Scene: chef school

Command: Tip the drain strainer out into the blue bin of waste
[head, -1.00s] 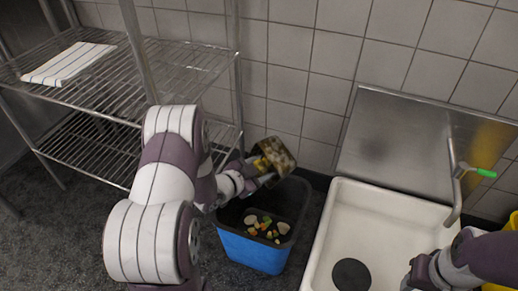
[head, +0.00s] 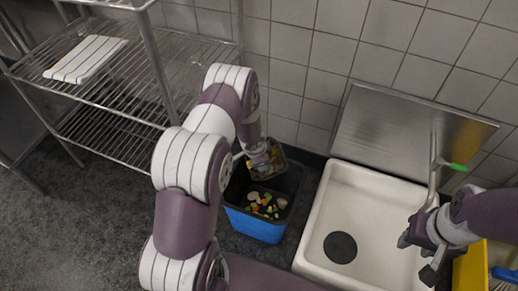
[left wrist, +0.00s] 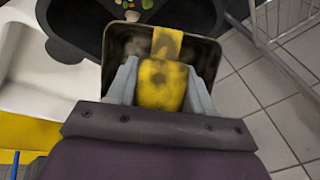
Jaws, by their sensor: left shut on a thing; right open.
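The drain strainer (head: 277,158) is a small dark, square-rimmed basket with a worn yellow handle. My left gripper (head: 262,158) is shut on this handle, which shows clearly between its fingers in the left wrist view (left wrist: 162,84). The strainer is tilted over the back part of the blue bin (head: 253,226); its contents are hard to make out. The bin has a black inside and stands on the floor. Food waste (head: 266,204) in several colours lies in it. My right gripper (head: 417,257) is open and empty over the right side of the sink.
A white sink (head: 313,240) with a dark round drain (head: 340,247) stands right of the bin, with a green-tipped tap (head: 436,165) behind. A wire rack (head: 120,95) with a striped cloth (head: 85,59) is at the left. A yellow container (head: 470,268) is at the lower right.

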